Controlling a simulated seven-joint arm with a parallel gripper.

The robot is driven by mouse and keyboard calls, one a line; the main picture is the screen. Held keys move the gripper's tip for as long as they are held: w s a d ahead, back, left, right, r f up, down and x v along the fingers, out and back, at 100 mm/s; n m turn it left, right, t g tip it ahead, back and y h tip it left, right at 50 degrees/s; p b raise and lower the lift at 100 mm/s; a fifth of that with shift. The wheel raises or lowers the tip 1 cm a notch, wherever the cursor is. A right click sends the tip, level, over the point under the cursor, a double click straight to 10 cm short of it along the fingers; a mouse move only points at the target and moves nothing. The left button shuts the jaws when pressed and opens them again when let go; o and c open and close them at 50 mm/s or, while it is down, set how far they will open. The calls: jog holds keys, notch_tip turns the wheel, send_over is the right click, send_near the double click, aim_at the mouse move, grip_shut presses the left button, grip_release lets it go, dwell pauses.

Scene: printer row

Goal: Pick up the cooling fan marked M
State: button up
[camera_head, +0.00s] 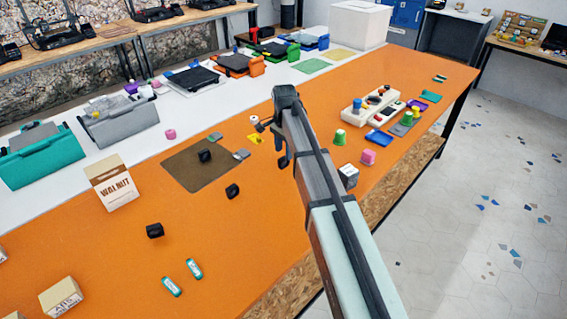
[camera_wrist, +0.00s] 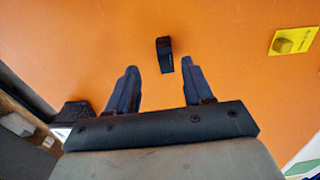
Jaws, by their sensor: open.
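Several small black blocks that look like cooling fans lie on the orange table: one (camera_head: 232,191) near the brown mat, one (camera_head: 205,156) on the mat, one (camera_head: 155,230) farther left. No letter M is legible on any of them. My gripper (camera_head: 282,158) is over the table, right of the mat, partly hidden by my arm. In the wrist view my gripper (camera_wrist: 160,68) is open, its two fingers apart. A small black piece (camera_wrist: 164,55) shows just beyond and between the fingertips, not gripped. I cannot tell which block it is.
A yellow tile (camera_wrist: 293,41) with a small block on it lies right in the wrist view. A brown mat (camera_head: 190,178), a WALNUT box (camera_head: 112,183) and a small white box (camera_head: 348,176) stand nearby. Cups and a white tray (camera_head: 371,107) occupy the right side.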

aim_at(283, 158)
jog(key=shift+w+a+f, duration=0.1)
jog(key=shift+w+f, duration=0.1)
jog(key=shift+f, duration=1.15)
jog(key=shift+w+f, duration=0.2)
jog(key=shift+f, duration=1.1)
jog(key=shift+c, duration=0.2)
grip_shut()
